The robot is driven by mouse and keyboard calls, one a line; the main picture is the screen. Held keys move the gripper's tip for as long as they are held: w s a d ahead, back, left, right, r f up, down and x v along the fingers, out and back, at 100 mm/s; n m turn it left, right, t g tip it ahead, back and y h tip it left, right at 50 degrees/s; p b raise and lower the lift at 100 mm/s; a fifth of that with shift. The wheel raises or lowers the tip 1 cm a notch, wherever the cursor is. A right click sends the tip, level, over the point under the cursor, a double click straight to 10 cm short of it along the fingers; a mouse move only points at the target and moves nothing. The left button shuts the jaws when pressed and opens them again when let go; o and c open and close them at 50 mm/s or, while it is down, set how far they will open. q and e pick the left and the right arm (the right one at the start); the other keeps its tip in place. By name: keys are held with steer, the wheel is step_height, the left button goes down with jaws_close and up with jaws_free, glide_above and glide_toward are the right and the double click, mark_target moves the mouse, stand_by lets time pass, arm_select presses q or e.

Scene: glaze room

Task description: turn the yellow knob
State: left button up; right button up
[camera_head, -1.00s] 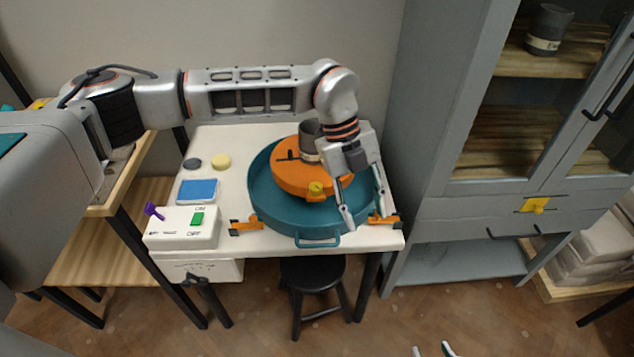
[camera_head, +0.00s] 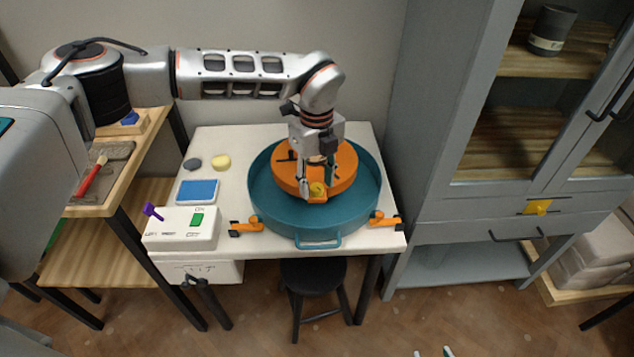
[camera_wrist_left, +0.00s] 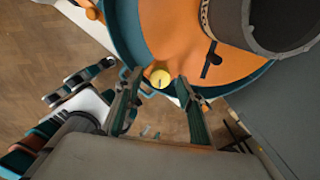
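A small round yellow knob (camera_head: 317,188) sits on the front rim of the orange wheel disc (camera_head: 343,172). It also shows in the left wrist view (camera_wrist_left: 160,78). My left gripper (camera_head: 316,190) points down at the knob, with one finger on either side. The left wrist view shows the fingers (camera_wrist_left: 158,100) spread, with a gap on both sides of the knob. I see no contact. At the bottom edge of the head view, two separated fingertips of my right gripper (camera_head: 433,352) show. They are empty.
A teal basin (camera_head: 262,205) surrounds the disc on a white table. A grey pot (camera_wrist_left: 270,25) stands on the disc close to my left gripper. A white switch box (camera_head: 180,228) has a purple lever (camera_head: 152,210). A yellow fitting (camera_head: 537,207) is on the grey cabinet.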

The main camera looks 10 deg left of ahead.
arm_select(q)
steer(key=shift+f, duration=0.3)
jaws_close()
steer(key=shift+r, duration=0.1)
